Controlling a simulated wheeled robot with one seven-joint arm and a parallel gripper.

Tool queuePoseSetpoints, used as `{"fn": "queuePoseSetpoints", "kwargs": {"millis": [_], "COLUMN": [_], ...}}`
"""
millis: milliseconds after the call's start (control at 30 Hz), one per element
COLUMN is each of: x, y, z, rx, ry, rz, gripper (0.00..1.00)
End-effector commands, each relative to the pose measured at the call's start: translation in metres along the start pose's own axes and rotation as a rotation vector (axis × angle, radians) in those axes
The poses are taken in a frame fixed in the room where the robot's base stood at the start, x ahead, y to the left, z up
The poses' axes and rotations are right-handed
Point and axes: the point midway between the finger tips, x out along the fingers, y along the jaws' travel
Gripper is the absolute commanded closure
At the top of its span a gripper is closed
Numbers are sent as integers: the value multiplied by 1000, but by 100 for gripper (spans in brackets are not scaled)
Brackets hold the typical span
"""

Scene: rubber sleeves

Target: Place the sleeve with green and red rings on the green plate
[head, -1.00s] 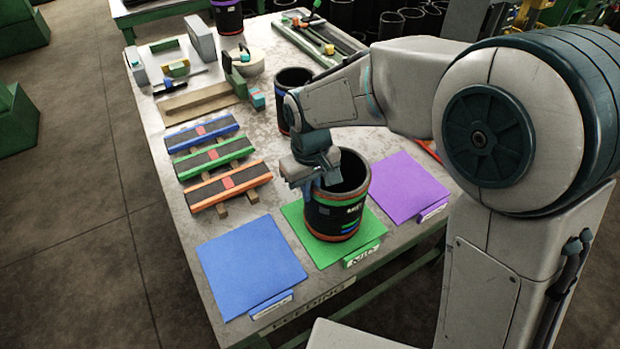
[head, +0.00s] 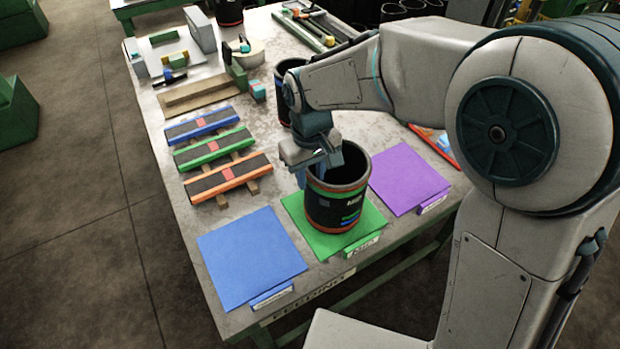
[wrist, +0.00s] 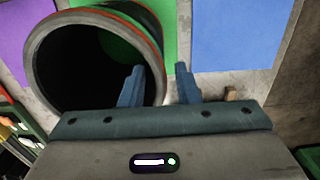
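The black sleeve (head: 333,205) stands upright on the green plate (head: 297,210). It has orange-red bands near its top and bottom and a small label with green and blue marks. The sleeve also shows at the left of the wrist view (wrist: 42,70), where I look down into its dark mouth. My gripper (head: 322,172) is at the sleeve's left rim. In the wrist view its two fingers (wrist: 160,84) are spread apart, one over the mouth and one outside the wall, with a gap beside the wall. The gripper looks open.
A blue plate (head: 250,255) lies left of the green one and a purple plate (head: 408,180) right of it. Strips on a small rack (head: 215,150) lie further left. Another dark sleeve (head: 284,78) stands behind my arm. Tools and blocks fill the table's far end.

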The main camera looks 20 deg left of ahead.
Motion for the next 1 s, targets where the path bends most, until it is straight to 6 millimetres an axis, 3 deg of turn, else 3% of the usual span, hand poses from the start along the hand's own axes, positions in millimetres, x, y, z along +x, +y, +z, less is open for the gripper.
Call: {"fn": "queuePoseSetpoints", "kwargs": {"millis": [200,433,600,867,1000], "x": [-50,-89,-100,-101,-105], "y": [0,0,0,2,29], "z": [0,0,0,2,26], "rx": [0,0,0,6,86], "ry": [5,3,0,1,23], "rz": [1,0,0,1,12], "gripper": [71,71,71,71,71]}}
